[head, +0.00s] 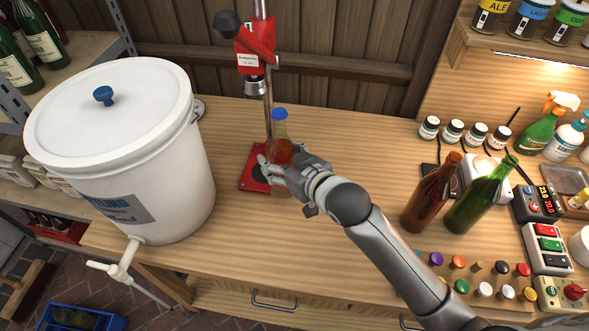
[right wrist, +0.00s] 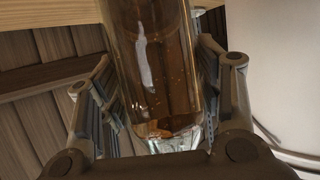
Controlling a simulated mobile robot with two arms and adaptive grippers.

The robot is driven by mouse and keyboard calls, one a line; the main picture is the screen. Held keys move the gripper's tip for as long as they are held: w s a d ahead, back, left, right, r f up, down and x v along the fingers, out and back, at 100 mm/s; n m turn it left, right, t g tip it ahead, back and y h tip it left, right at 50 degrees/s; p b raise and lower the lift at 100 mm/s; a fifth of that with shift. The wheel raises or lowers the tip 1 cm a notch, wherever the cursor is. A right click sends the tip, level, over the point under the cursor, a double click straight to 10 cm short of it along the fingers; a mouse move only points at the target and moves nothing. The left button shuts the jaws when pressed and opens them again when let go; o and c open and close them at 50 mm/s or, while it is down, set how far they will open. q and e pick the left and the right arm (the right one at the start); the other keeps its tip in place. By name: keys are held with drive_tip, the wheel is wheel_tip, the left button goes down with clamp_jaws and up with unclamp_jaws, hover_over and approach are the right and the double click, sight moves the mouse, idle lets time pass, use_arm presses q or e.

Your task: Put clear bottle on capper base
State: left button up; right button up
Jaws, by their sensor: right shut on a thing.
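The clear bottle (head: 279,128), with amber liquid and a blue cap, looks about upright at the red capper. My right gripper (head: 272,166) is shut on its body. The bottle fills the middle of the right wrist view (right wrist: 160,70), between the two fingers. The red capper base (head: 251,180) lies on the bench, just left of the gripper and partly behind it. The bottle's lower end is hidden by my fingers in the head view, so I cannot tell whether it touches the base. My left gripper is out of view.
The capper's red head (head: 256,50) sits on its post above the base. A big white bucket (head: 150,150) with a tap stands at left. A brown bottle (head: 430,195) and a green bottle (head: 480,198) stand right of my arm, near several coloured caps (head: 458,262).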

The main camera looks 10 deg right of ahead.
sight(289, 159)
drive_tip(key=w+a+f+p, duration=0.1)
drive_tip(key=w+a, duration=0.3)
drive_tip(key=w, duration=0.4)
drive_tip(key=shift+p, duration=0.45)
drive_tip(key=shift+f, duration=0.1)
idle(0.3)
drive_tip(key=o, duration=1.3)
drive_tip(key=shift+s+f, duration=0.15)
drive_tip(key=shift+f, duration=0.15)
drive_tip(key=o, duration=0.4)
drive_tip(key=shift+o, duration=0.2)
drive_tip(key=shift+r, duration=0.15)
drive_tip(key=shift+s, duration=0.1)
drive_tip(key=b+v, duration=0.1)
drive_tip(key=v, duration=1.1)
drive_tip(key=shift+d, duration=0.1)
